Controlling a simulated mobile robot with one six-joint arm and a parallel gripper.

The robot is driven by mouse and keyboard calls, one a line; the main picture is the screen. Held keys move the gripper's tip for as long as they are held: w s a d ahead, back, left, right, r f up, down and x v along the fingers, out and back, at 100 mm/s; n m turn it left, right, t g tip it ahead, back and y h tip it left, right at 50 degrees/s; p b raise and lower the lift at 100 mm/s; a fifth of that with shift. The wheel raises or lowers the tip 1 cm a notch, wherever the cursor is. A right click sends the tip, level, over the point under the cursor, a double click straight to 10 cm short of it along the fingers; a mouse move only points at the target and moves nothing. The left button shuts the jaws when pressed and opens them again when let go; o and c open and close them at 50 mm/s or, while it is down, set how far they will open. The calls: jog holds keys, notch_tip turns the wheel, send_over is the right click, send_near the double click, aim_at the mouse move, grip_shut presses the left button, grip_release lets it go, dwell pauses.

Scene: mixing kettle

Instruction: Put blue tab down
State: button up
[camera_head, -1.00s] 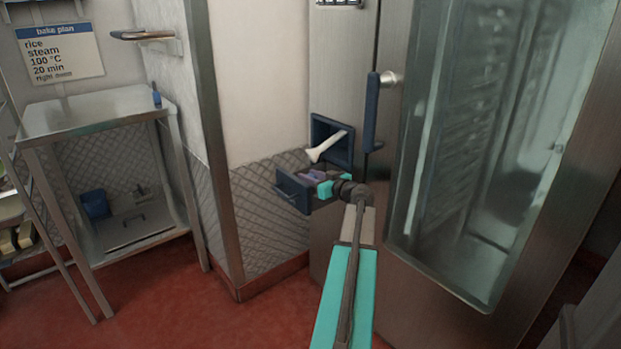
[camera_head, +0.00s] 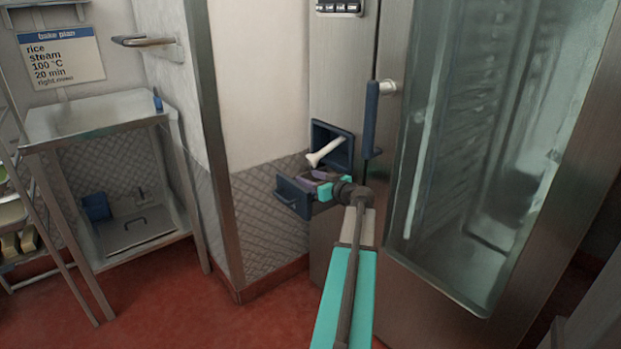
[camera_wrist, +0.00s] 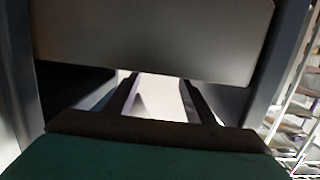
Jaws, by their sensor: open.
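A small dark blue drawer (camera_head: 293,200) stands pulled out of the steel oven front. My gripper (camera_head: 318,178) is over and partly inside this drawer, its teal part at the drawer's right side. In the wrist view its two dark fingers (camera_wrist: 158,95) are spread apart, with a bright pale surface between them and no tab clearly held. A small purplish shape shows at the drawer in the head view; I cannot tell whether it is a tab or part of my fingers. No blue tab can be made out for certain; the drawer's inside is mostly hidden.
Above the drawer is an open blue-framed recess (camera_head: 346,153) with a white spout-like piece (camera_head: 325,152). A blue door handle (camera_head: 371,120) is just above right, beside the oven's glass door (camera_head: 470,160). A steel table (camera_head: 95,115) stands left; red floor between is clear.

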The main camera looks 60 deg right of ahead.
jog(key=v, duration=1.2)
jog(key=shift+p, duration=0.35)
jog(key=shift+w, duration=0.1)
